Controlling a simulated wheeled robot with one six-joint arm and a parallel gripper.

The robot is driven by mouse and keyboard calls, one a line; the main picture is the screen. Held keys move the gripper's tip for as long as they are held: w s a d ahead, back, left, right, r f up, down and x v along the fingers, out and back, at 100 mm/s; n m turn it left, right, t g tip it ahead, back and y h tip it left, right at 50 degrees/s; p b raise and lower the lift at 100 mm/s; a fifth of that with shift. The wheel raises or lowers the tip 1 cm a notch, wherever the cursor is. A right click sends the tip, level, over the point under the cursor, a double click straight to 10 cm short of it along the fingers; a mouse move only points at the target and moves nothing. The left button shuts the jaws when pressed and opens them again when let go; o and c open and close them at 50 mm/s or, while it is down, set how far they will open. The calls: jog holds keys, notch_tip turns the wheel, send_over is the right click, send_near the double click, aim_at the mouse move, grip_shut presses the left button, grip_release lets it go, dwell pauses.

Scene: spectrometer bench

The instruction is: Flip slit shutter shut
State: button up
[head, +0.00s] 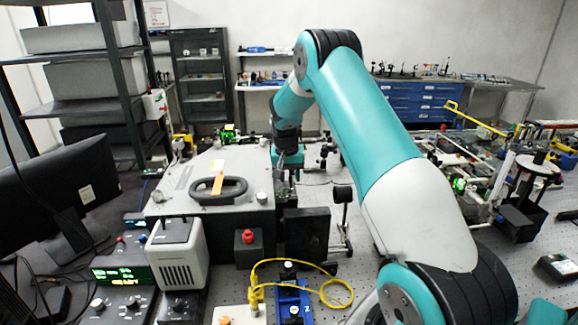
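My teal and white arm reaches from the lower right to the far right corner of the housing. My gripper (288,163) points down there, close to the housing's edge. It is small and dark in this view, so its fingers and any contact are unclear. I cannot pick out the slit shutter; my gripper or the housing may hide it.
A dark square panel (306,236) stands at the housing's right front. A grey vented unit (176,256) and a yellow cable (335,291) are in front. Optics crowd the bench at right. A monitor (70,195) stands at left. Some perforated bench top (365,262) is bare.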

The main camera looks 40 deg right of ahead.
jog(key=a+r+b, duration=0.3)
jog(key=r+b, duration=0.1)
jog(key=r, duration=1.3)
jog(key=shift+s, duration=0.35)
jog(key=s+a+f+n+y+b, duration=0.1)
jog(key=s+a+n, duration=0.25)
jog(key=a, duration=0.45)
jog(key=s+a+n+t+y+b, duration=0.1)
jog(key=s+a+n, duration=0.25)
jog(key=a, duration=0.45)
jog(key=s+a+f+n+y+b, duration=0.1)
jog(key=s+a+n, duration=0.2)
jog(key=s+a, duration=0.35)
jog(key=s+a+f+n+y+b, duration=0.1)
jog(key=s+a+f+n, duration=0.1)
jog(key=s+a, duration=0.5)
jog(key=s+a+f+n+g+y, duration=0.1)
jog(key=s+a+f+n+y, duration=0.1)
jog(key=s+a, duration=0.5)
jog(key=s+f+n, duration=0.1)
jog(key=s+n, duration=0.1)
jog(key=s, duration=0.2)
jog(key=shift+s+f+n+b, duration=0.15)
jog(key=shift+s+n+b, duration=0.15)
jog(key=shift+s+b, duration=0.1)
